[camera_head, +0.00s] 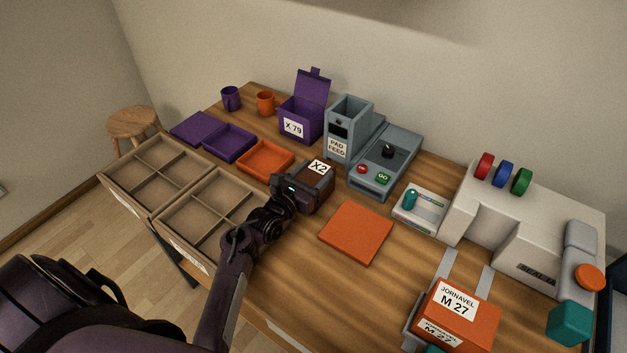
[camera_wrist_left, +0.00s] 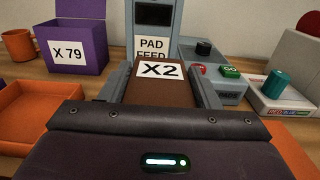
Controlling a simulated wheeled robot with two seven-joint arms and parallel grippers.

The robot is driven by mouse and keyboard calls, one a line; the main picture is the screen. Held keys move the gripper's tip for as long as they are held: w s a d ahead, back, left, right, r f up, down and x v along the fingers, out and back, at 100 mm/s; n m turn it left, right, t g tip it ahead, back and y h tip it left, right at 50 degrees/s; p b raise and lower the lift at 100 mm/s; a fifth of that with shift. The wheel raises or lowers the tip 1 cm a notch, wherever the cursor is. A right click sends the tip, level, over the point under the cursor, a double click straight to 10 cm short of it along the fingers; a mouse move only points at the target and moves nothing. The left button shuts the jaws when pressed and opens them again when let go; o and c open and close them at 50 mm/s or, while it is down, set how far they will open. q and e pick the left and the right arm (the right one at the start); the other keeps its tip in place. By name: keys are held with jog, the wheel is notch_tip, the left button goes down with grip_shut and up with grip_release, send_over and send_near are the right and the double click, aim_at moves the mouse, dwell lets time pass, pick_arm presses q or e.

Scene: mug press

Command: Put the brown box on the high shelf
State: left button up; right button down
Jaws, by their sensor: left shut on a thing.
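The brown box (camera_head: 318,187) has a white label reading X2 on its top. My left gripper (camera_head: 309,187) is shut on it, near the middle of the table. In the left wrist view the brown box (camera_wrist_left: 160,83) sits between the two grey fingers of the left gripper (camera_wrist_left: 162,92), in front of the pad feed machine (camera_wrist_left: 156,35). I cannot tell whether the box touches the table or is a little above it. No high shelf can be made out in either view. My right gripper is not in view.
The pad feed machine (camera_head: 347,121) and a grey press (camera_head: 386,160) stand behind the box. A purple X 79 box (camera_head: 301,121) and orange tray (camera_head: 265,159) are to the left. An orange plate (camera_head: 356,232) lies in front right. Divided trays (camera_head: 155,175) line the left edge.

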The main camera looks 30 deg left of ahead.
pick_arm(q)
jog(key=shift+r, duration=0.1)
jog(key=o, duration=1.2)
jog(key=shift+c, duration=0.2)
